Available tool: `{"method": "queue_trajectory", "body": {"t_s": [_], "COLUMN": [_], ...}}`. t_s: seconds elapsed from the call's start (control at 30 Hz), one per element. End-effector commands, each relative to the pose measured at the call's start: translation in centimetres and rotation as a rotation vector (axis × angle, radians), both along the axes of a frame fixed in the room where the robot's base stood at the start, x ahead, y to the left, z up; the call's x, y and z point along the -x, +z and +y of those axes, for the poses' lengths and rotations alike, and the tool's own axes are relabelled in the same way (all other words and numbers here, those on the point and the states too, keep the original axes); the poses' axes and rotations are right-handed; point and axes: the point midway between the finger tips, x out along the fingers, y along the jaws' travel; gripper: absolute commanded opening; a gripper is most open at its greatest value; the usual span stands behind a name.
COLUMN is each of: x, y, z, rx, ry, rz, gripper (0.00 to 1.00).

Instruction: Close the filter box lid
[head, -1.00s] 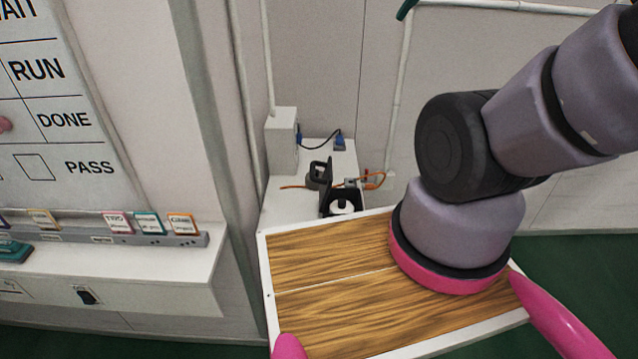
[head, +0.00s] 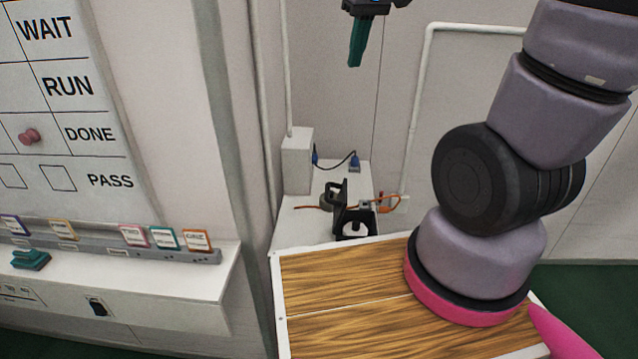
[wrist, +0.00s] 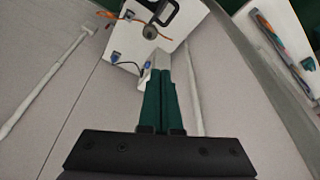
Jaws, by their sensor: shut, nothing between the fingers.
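The filter box (head: 354,231) is a small black box on the white ledge behind the wooden top. Its black lid (head: 341,192) stands up, open, and a pale round part shows inside. In the wrist view the black box (wrist: 158,14) is at the top edge, partly cut off. My gripper (head: 355,62) has teal fingers pointing down, well above the ledge and apart from the box. In the wrist view my gripper (wrist: 162,78) has its fingers together, with nothing between them.
A white ledge (head: 300,232) carries a pale upright box (head: 297,160), a blue plug (head: 354,163) with a dark cable, and an orange cable (head: 385,208). White pipes (head: 418,110) run along the wall. A whiteboard and tag shelf (head: 150,250) stand at left.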

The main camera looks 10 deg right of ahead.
Motion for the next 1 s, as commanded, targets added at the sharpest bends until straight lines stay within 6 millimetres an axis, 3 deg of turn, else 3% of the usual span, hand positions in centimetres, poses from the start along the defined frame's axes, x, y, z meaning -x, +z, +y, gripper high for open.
{"method": "queue_trajectory", "body": {"t_s": [0.1, 0.3, 0.6, 0.7, 1.0], "x": [-2.8, -6.3, -8.2, -8.3, -8.1], "y": [-3.8, -10.8, -21.8, -23.8, -26.9], "z": [2.2, 6.0, 11.1, 11.9, 12.0], "rx": [0.088, 0.212, 0.331, 0.346, 0.355], "ry": [0.179, 0.490, 0.900, 0.972, 1.016], "rz": [0.081, 0.199, 0.347, 0.372, 0.389], "gripper": [0.00, 0.00, 0.00, 0.00, 0.00]}}
